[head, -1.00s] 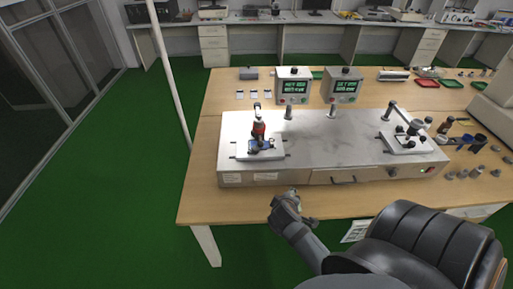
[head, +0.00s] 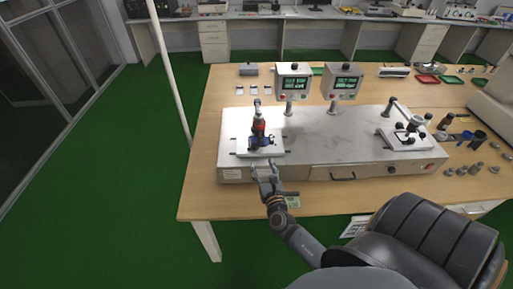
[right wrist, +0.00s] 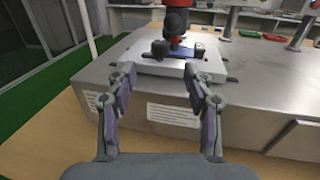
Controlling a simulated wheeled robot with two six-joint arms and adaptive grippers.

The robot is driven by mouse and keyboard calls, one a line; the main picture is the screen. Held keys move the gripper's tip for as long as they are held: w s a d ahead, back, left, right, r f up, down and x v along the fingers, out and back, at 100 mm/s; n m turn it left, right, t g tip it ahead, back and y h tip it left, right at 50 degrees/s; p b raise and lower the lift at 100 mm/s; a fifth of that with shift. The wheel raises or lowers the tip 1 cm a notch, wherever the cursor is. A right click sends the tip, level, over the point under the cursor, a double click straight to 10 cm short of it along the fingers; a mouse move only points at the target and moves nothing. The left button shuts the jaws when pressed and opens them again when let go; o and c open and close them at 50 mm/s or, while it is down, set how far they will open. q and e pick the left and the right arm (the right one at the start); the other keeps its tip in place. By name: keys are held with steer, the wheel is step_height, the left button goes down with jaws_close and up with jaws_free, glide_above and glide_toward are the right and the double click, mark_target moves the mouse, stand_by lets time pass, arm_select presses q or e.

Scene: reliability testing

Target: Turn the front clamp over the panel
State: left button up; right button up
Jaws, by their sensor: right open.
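A white fixture plate (head: 244,148) sits at the left end of a long grey test box. On it stands a dark clamp with a red part (head: 258,128); the red part also shows at the top of the right wrist view (right wrist: 176,20). A small blue panel (right wrist: 184,52) lies on the plate below the red part. A dark clamp knob (right wrist: 159,47) is left of the panel. My right gripper (head: 265,166) is open and empty just in front of the plate. In the right wrist view its fingers (right wrist: 160,85) frame the box's front edge, apart from the clamp. My left gripper is not in view.
The grey box (head: 330,140) has a front handle. Two display units (head: 293,83) stand behind it. A second fixture (head: 405,138) is at its right end. A black chair (head: 420,245) stands at the front right. The table's left front is clear.

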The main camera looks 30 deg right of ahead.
mark_target(256, 147)
steer(key=p+x, duration=0.1)
steer(key=x, duration=0.9)
steer(key=shift+c, duration=0.4)
jaws_close()
